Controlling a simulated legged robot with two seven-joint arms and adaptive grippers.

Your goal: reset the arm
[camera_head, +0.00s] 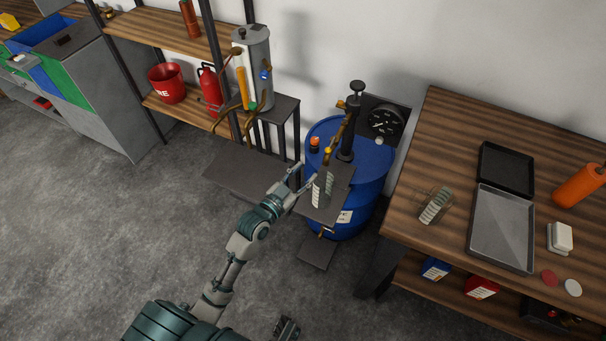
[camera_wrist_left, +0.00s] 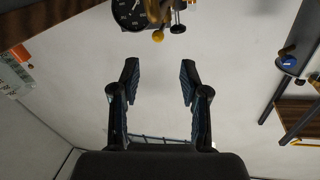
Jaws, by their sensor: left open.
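My left arm reaches up from the bottom of the head view. Its gripper (camera_head: 307,182) is in front of the blue drum (camera_head: 376,190), by a small dark plate with a pale striped piece on it. In the left wrist view the left gripper (camera_wrist_left: 159,72) has its two fingers apart, with nothing between them and pale wall behind. A dark part (camera_head: 287,328) at the bottom edge of the head view may be my right gripper; its jaws cannot be made out.
A black pump and a round gauge (camera_head: 385,121) stand at the drum. A grey cylinder (camera_head: 253,66) is left of it, by shelves with a red bucket (camera_head: 167,83) and extinguisher (camera_head: 210,88). At right, a wooden table (camera_head: 440,125) holds an open metal case (camera_head: 502,228).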

